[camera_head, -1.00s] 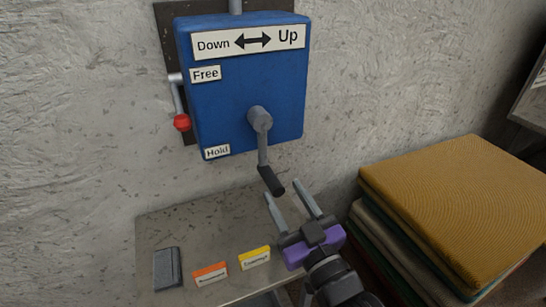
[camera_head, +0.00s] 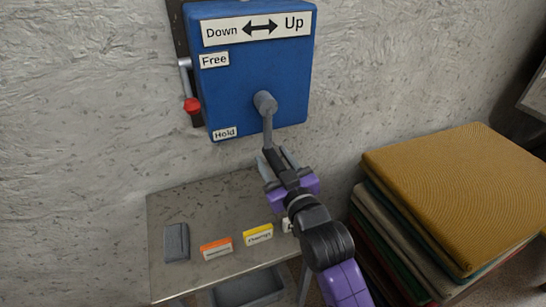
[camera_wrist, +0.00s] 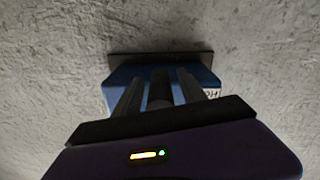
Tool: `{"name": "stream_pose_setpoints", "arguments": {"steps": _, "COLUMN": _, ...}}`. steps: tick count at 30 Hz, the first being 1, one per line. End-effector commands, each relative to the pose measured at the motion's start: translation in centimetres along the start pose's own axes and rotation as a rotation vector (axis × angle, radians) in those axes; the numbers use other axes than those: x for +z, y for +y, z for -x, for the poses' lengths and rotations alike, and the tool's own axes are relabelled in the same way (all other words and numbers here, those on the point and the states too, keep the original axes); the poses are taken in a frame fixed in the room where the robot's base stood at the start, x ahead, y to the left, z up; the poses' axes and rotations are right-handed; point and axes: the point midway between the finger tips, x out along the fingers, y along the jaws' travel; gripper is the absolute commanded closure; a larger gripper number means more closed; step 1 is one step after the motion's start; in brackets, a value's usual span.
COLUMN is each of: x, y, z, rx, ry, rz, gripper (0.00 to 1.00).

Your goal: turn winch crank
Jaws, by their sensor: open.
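The blue winch box (camera_head: 250,75) is on the wall, with a "Down / Up" arrow label at its top. Its grey crank (camera_head: 267,125) hangs down from the hub, with a dark handle (camera_head: 275,158) at the lower end. My gripper (camera_head: 276,160) is open, with its two fingers on either side of the handle. In the wrist view the dark handle (camera_wrist: 160,88) lies between the two fingers, in front of the blue box (camera_wrist: 205,78). Whether a finger touches the handle cannot be told.
Below is a metal table (camera_head: 190,210) with a grey block (camera_head: 176,242), an orange label block (camera_head: 216,248) and a yellow one (camera_head: 258,234). Folded rugs (camera_head: 450,195) are stacked at the right.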

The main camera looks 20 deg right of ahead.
Motion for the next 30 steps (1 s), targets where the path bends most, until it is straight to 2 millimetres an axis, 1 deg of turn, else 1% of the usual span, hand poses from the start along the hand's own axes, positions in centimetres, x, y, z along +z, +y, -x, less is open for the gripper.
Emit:
{"name": "stream_pose_setpoints", "arguments": {"steps": 3, "x": -0.03, "y": 0.01, "z": -0.49, "rx": 0.0, "ry": 0.0, "rz": 0.0, "gripper": 0.51}}
{"name": "stream_pose_setpoints", "arguments": {"steps": 10, "x": -0.01, "y": 0.0, "z": -0.51, "rx": 0.0, "ry": 0.001, "rz": 0.0, "gripper": 0.51}}
{"name": "stream_pose_setpoints", "arguments": {"steps": 11, "x": -0.01, "y": 0.0, "z": -0.51, "rx": 0.0, "ry": 0.001, "rz": 0.0, "gripper": 0.55}}
{"name": "stream_pose_setpoints", "arguments": {"steps": 15, "x": -0.01, "y": 0.0, "z": -0.5, "rx": 0.0, "ry": 0.001, "rz": 0.0, "gripper": 0.83}}
{"name": "stream_pose_setpoints", "arguments": {"steps": 18, "x": -0.01, "y": 0.0, "z": -0.49, "rx": 0.0, "ry": 0.001, "rz": 0.0, "gripper": 1.0}}
{"name": "stream_pose_setpoints", "arguments": {"steps": 30, "x": -0.01, "y": 0.01, "z": -0.48, "rx": 0.0, "ry": 0.001, "rz": -0.001, "gripper": 1.0}}
